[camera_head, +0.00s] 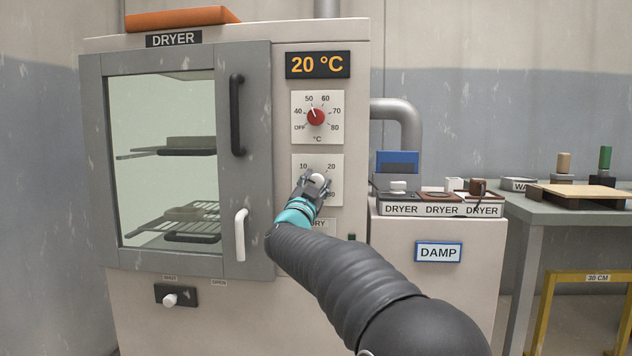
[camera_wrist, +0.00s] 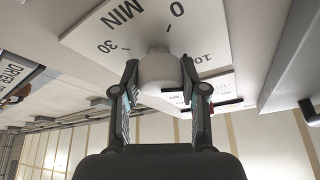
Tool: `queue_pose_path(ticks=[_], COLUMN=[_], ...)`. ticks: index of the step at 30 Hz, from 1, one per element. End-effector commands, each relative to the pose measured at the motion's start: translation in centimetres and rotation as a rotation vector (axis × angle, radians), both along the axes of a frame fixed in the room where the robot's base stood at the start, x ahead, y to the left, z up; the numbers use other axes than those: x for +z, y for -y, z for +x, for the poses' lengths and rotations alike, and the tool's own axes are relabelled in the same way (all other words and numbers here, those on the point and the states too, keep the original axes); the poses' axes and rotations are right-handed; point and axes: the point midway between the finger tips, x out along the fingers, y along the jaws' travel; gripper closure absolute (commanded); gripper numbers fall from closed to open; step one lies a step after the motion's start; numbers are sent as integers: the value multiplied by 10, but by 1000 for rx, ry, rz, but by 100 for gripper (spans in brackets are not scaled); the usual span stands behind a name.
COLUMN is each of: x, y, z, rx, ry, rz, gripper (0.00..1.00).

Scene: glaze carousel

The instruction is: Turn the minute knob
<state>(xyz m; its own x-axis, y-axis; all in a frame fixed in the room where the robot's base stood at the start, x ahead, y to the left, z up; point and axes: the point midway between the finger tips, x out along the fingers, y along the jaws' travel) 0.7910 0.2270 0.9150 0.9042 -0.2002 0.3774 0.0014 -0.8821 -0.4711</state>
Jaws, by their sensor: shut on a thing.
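The minute knob (camera_wrist: 160,70) is a white knob on a white dial plate (camera_wrist: 115,30) marked MIN, 0, 10 and 30 in the wrist view. In the head view the minute knob (camera_head: 317,178) is partly hidden by my gripper, and its dial plate (camera_head: 333,162) sits below the temperature dial on the dryer front. My gripper (camera_head: 314,184) reaches it from below. In the wrist view my gripper (camera_wrist: 160,84) has one finger on each side of the knob and is shut on it. The knob's pointer direction cannot be made out.
The red temperature knob (camera_head: 316,116) is just above, under a display (camera_head: 317,65) reading 20 °C. The dryer door (camera_head: 168,160) is shut, with a black handle (camera_head: 237,115) and a white handle (camera_head: 240,234). A DAMP cabinet (camera_head: 438,280) bearing small items stands at the right.

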Motion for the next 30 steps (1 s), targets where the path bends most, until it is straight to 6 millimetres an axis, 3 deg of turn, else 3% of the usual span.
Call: queue_pose_path(ticks=[12, 30], x=[2, 1], y=[-1, -1], z=[0, 0], rx=[3, 4], ry=[8, 11], rz=[239, 294], gripper=[92, 92])
